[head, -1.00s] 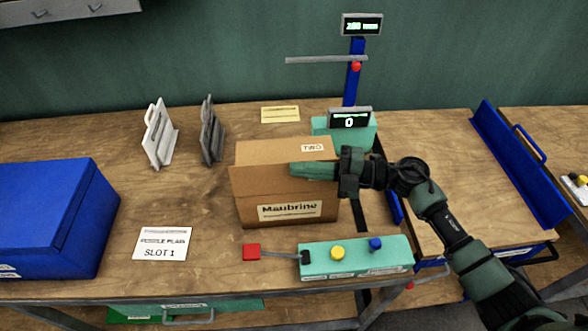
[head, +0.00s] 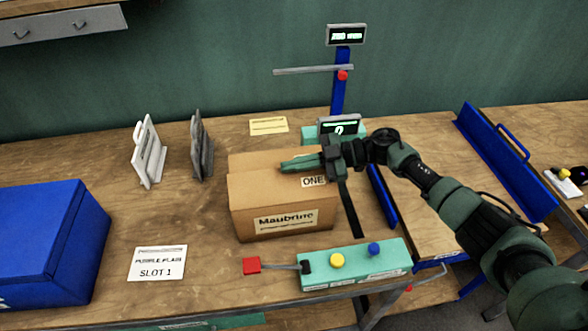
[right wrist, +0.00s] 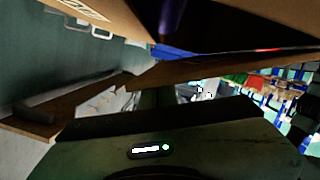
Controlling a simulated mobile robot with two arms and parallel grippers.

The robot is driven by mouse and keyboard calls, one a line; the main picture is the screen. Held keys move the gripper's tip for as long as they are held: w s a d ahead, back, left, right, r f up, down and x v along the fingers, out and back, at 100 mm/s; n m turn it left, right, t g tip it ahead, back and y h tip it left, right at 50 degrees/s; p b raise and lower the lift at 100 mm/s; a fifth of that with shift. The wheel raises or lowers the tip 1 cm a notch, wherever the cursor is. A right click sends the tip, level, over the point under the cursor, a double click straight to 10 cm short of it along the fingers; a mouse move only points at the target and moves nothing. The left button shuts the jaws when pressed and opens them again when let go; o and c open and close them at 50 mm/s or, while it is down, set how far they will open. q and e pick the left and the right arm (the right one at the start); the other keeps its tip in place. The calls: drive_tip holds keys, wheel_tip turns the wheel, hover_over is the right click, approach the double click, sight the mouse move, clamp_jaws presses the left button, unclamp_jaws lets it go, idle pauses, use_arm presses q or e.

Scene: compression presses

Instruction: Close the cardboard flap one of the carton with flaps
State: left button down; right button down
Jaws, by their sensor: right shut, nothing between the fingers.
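The carton with flaps (head: 250,222) stands on the wooden bench, its front panel bearing a "Maubrine" label. Flap one (head: 262,190), labelled "ONE", lies across the near part of the carton's top, flat or nearly so. Another top panel (head: 255,160) shows behind it. My right gripper (head: 292,164) is shut and empty, its fingers pointing left over the carton's top by the flap's rear edge. I cannot tell whether it touches the flap. Its green body fills the lower right wrist view (right wrist: 165,140). My left gripper is not in view.
A teal control box (head: 355,266) with buttons and a red block (head: 251,265) lie in front of the carton. A blue box (head: 40,240) stands at left. Two upright plates, white (head: 149,155) and grey (head: 201,147), stand behind. A blue post (head: 340,90) rises behind the carton.

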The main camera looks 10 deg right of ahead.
drive_tip(key=shift+w+f+m+g+b, duration=0.3)
drive_tip(key=shift+w+f+m+b, duration=0.15)
drive_tip(key=shift+f+m+b, duration=0.4)
drive_tip(key=shift+w+f+b, duration=0.2)
drive_tip(key=shift+f+b, duration=0.15)
